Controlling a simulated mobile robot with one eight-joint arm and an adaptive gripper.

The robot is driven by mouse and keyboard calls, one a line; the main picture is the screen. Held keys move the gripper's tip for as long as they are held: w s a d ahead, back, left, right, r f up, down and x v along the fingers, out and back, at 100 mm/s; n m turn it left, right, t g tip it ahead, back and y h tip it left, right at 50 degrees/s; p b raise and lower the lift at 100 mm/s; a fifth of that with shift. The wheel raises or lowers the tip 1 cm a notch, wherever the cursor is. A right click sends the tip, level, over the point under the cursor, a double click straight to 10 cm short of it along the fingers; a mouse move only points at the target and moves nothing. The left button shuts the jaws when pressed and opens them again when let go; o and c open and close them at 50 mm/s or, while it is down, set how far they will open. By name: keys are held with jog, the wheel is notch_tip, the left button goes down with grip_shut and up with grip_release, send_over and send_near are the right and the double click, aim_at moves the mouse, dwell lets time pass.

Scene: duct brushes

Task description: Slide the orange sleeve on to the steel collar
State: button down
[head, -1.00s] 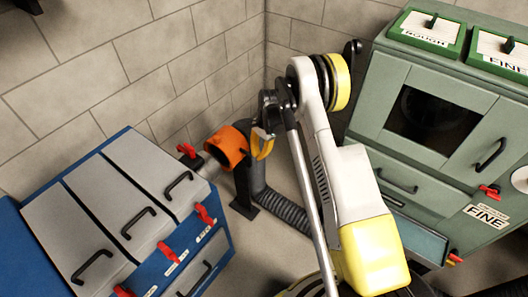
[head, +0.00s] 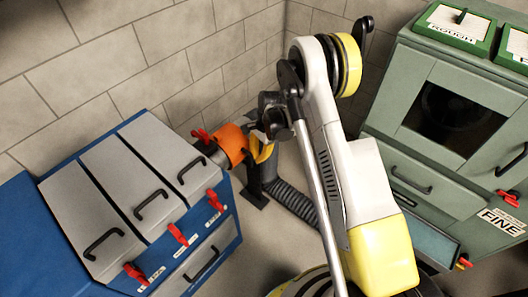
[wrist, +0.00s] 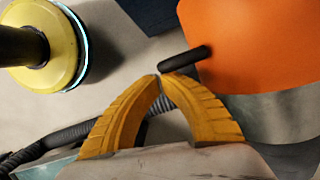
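The orange sleeve (head: 232,142) sits at the right side of the blue cabinet. The steel collar (head: 211,154) shows as a short grey piece between the sleeve and the cabinet. My gripper (head: 263,149) is at the sleeve's right side. In the wrist view, the sleeve (wrist: 252,45) fills the upper right, with a grey metal band (wrist: 285,115) below it. A black handle (wrist: 185,58) sticks out from the sleeve to my fingertips. The yellow fingers of my gripper (wrist: 160,77) meet at their tips. Whether they pinch the handle cannot be told.
The blue cabinet (head: 228,232) has grey lids and red clamps (head: 201,135). A black ribbed hose (head: 292,203) and black stand (head: 254,190) are below the sleeve. A green cabinet (head: 385,120) marked FINE stands right. Brick walls are behind.

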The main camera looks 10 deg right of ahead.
dwell(0.3)
jog(key=w+d+r+p, duration=0.2)
jog(key=d+r+p, duration=0.2)
jog(key=r, duration=0.5)
jog(key=shift+w+d+r, duration=0.35)
jog(key=shift+d+r, duration=0.05)
jog(key=shift+d, duration=0.5)
